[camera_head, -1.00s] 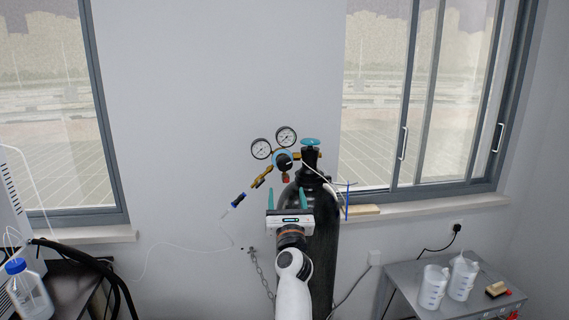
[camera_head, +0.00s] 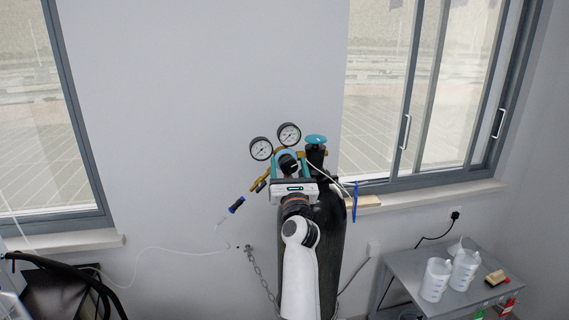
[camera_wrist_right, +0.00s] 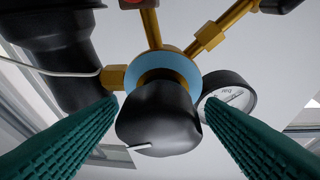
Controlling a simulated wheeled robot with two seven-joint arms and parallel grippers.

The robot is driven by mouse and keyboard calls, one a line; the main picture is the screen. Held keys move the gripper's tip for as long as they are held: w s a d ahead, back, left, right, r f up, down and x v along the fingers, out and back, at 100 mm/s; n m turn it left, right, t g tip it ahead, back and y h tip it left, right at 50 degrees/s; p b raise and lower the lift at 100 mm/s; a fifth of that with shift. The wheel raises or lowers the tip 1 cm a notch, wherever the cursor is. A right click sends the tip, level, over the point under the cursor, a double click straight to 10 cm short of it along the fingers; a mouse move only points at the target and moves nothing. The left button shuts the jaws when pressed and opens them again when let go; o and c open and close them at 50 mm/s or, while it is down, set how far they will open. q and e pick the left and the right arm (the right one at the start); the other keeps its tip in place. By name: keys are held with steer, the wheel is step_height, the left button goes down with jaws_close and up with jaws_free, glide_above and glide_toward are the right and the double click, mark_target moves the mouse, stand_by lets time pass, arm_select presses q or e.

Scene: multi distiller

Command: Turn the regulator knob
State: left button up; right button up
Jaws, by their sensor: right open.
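The regulator knob (camera_wrist_right: 158,118) is a black rounded knob with a white mark, in front of a light blue ring on the brass regulator. In the right wrist view it sits between the two green fingers of my right gripper (camera_wrist_right: 155,135), which is open, with a finger on either side. I cannot tell whether the fingers touch it. In the head view the knob (camera_head: 289,163) shows just beyond my right gripper (camera_head: 291,168), whose fingers partly flank it. My left gripper is not in view.
Two round gauges (camera_head: 275,142) stand above the knob. A black cylinder (camera_head: 328,225) with a teal valve wheel (camera_head: 316,139) is behind my arm. A grey table (camera_head: 405,270) with white beakers (camera_head: 450,275) stands at the right. A chain (camera_head: 262,275) hangs on the wall.

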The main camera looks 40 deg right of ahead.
steer(key=shift+s, duration=0.15)
steer(key=c, duration=1)
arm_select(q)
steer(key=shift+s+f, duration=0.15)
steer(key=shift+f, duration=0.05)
arm_select(e)
steer(key=shift+o, duration=0.2)
steer(key=shift+n, duration=0.3)
